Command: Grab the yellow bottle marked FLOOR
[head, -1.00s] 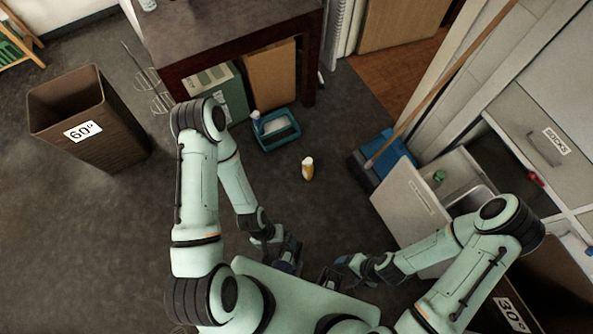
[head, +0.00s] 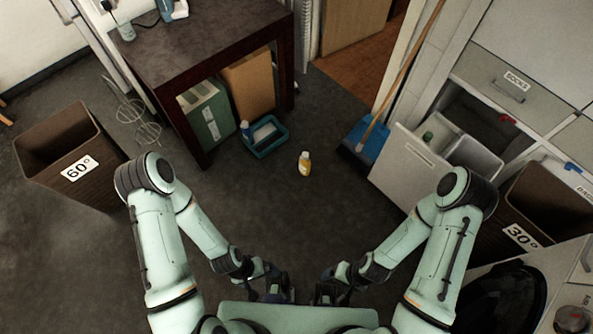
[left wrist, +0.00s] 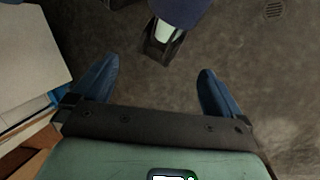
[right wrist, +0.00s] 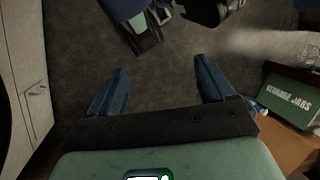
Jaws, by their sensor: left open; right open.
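A small yellow bottle (head: 304,164) with a pale cap stands on the dark floor in the middle of the head view. Its label is too small to read. My left gripper (head: 277,290) is low in the head view, nearer to me than the bottle and apart from it. In the left wrist view its two blue fingers (left wrist: 155,92) are spread with nothing between them. My right gripper (head: 326,292) is just right of the left one, also apart from the bottle. In the right wrist view its fingers (right wrist: 160,88) are spread and empty. Neither wrist view shows the bottle.
A blue tray (head: 265,150) with a bottle in it sits left of the yellow bottle, beside the dark table (head: 200,60). A blue dustpan (head: 366,140) and an open drawer (head: 410,165) are to the right. Brown bins (head: 95,190) stand left and right. Floor around the bottle is clear.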

